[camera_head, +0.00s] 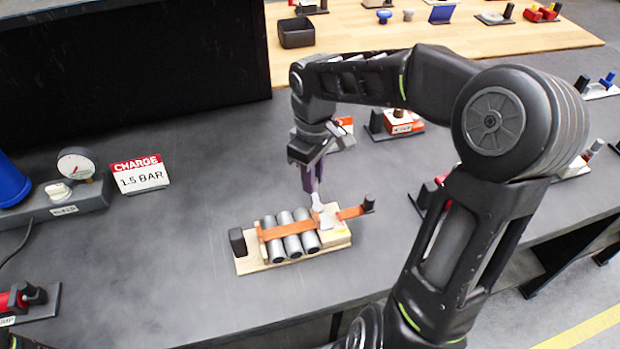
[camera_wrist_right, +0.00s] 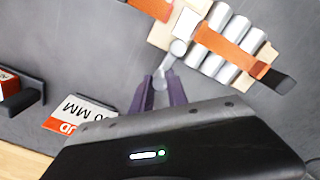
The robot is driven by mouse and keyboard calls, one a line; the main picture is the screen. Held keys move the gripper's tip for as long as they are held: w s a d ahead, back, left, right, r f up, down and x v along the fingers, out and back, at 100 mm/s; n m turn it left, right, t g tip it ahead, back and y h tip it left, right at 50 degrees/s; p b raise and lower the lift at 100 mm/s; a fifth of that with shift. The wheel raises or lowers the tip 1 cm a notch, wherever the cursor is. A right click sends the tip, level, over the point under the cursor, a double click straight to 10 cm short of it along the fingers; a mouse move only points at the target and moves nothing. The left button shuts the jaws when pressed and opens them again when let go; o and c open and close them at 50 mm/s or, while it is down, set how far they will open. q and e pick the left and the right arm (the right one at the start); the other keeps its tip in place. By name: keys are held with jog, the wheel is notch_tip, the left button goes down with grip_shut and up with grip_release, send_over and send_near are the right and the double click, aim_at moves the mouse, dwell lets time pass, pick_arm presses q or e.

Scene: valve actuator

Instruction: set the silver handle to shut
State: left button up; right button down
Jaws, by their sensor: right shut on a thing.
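The silver handle (camera_head: 317,202) stands at the right part of a pale wooden base (camera_head: 245,267) on the dark table. In the wrist view the silver handle (camera_wrist_right: 168,64) runs from a round pivot on the pale block to between my fingers. My right gripper (camera_head: 311,186) reaches down from above and is shut on the handle's free end; its purple fingers (camera_wrist_right: 160,92) are on either side of it. The fingers partly hide the handle's tip. My left gripper is not in view.
Silver cylinders (camera_head: 291,240) under an orange strap (camera_head: 287,230) sit beside the handle on the same base. A gauge (camera_head: 76,164) and a "CHARGE 1.5 BAR" sign (camera_head: 139,175) stand to the left. Bare table lies left of the base.

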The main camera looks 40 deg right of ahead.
jog(key=m, duration=0.1)
jog(key=s+d+m+b, duration=0.1)
jog(key=m, duration=0.1)
jog(key=m+b, duration=0.1)
jog(key=m, duration=0.1)
jog(key=shift+s+d, duration=0.2)
jog(key=shift+d, duration=0.2)
jog(key=m, duration=0.1)
jog(key=s+m, duration=0.1)
jog(key=shift+d+m+b, duration=0.3)
jog(key=shift+m+b, duration=0.1)
jog(key=shift+s+d+m+b, duration=0.2)
jog(key=shift+s+m+b, duration=0.25)
jog(key=shift+m, duration=0.85)
jog(key=c, duration=1.3)
grip_release()
notch_tip(320, 180, up, 8)
